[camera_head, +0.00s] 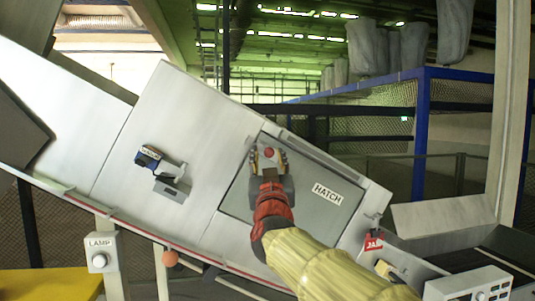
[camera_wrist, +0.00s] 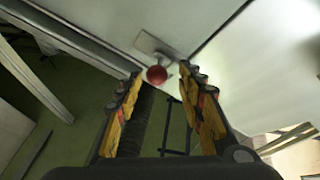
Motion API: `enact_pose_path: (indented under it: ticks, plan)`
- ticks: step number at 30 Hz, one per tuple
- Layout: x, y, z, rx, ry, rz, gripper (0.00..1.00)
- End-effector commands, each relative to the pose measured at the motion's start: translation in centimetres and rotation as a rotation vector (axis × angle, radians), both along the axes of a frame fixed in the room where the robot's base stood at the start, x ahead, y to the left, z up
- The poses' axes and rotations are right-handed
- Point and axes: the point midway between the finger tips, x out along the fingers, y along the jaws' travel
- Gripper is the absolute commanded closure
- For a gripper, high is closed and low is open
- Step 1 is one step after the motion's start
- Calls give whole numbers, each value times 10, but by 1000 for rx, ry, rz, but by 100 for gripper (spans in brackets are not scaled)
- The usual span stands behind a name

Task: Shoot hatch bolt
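The grey hatch panel (camera_head: 310,215) carries a HATCH label (camera_head: 327,194) and is set in a tilted pale metal chute. A red ball knob (camera_head: 269,152), apparently the bolt's, shows at my gripper near the panel's upper left edge. In the wrist view the red knob (camera_wrist: 157,74) stands on a short metal stem from a small pale plate (camera_wrist: 150,44). My gripper (camera_head: 268,158) is open, and in the wrist view its fingers (camera_wrist: 160,74) lie on either side of the knob, with a gap at each side. My gripper hides most of the bolt in the head view.
A red JAM tag (camera_head: 373,243) hangs at lower right. A LAMP switch box (camera_head: 101,254), an orange ball (camera_head: 170,258) and a grey control box (camera_head: 468,286) are below. Open space lies beyond the chute.

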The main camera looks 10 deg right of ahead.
Motion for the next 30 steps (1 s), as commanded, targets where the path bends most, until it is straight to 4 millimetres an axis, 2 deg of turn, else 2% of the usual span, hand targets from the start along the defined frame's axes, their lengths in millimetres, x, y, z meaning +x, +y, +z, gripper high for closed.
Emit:
enact_pose_path:
  ticks: [6,13,19,30]
  plan:
    - [-42,7,-16,2,-2,2,61]
    - [-74,13,-30,1,-2,2,61]
    - [-84,14,-34,1,-2,1,61]
    - [-84,15,-36,19,-1,12,61]
